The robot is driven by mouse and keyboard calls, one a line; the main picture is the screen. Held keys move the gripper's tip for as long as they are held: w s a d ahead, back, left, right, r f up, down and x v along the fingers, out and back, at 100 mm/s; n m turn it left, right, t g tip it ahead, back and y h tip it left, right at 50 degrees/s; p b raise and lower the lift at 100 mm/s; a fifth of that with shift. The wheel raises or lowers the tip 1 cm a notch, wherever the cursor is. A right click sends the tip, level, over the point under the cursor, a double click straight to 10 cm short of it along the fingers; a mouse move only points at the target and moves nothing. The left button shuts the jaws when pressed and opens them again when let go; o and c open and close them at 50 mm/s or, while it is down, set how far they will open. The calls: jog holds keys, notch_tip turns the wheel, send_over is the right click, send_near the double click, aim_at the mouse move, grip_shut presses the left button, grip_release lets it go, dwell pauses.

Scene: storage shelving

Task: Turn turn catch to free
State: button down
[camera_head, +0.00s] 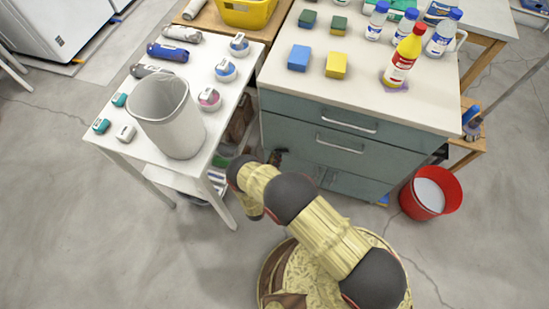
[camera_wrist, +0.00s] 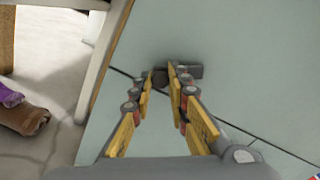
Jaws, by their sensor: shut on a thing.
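The turn catch (camera_wrist: 196,71) is a small dark grey bar with a rounded part, on the pale green cabinet front (camera_wrist: 230,40) in the wrist view. It lies across a dark seam between panels. My gripper (camera_wrist: 160,76) has its yellow-padded fingers on either side of the catch's rounded part and is shut on it. The bar's end sticks out to the right past the right finger. In the head view my arm reaches to the lower left of the cabinet (camera_head: 290,137), and the catch cannot be made out there.
A white table (camera_head: 152,150) with a grey bin (camera_head: 172,118) stands close to the left of the cabinet. A red bucket (camera_head: 431,193) stands on the floor at right. Sponges and bottles, including a yellow bottle (camera_head: 404,58), stand on the cabinet top.

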jog(key=n, duration=1.1)
jog(key=shift+f+n, duration=0.1)
jog(key=shift+n, duration=0.2)
dwell(0.4)
jog(key=c, duration=1.8)
grip_release()
jog(key=shift+o, duration=0.6)
jog(key=v, duration=1.2)
